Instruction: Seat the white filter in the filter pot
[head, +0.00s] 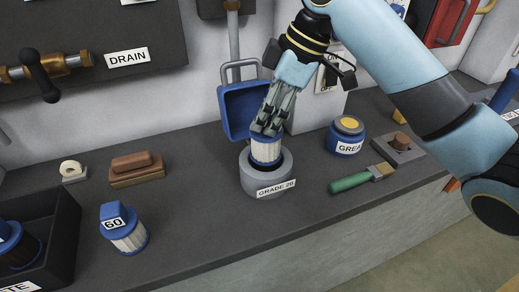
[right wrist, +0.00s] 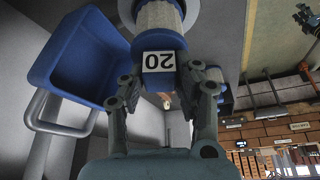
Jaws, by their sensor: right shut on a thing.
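The white filter (head: 266,150) has a pleated white body and blue end caps. In the right wrist view its blue cap carries a "20" label (right wrist: 158,61). My right gripper (head: 268,128) is shut on the filter's upper cap, with a finger on each side of it (right wrist: 162,85). The filter is roughly upright, over the opening of the grey round filter pot (head: 258,186) labelled "GRADE 20". Its lower end appears within the pot's rim; how deep it sits I cannot tell. My left gripper is not in view.
A blue scoop-like bin (head: 239,110) stands close behind the pot. A second filter marked "60" (head: 125,232) and a dark crate (head: 60,236) are left. A grease tub (head: 346,136) and green-handled brush (head: 352,183) are right. Bench between "60" and the pot is clear.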

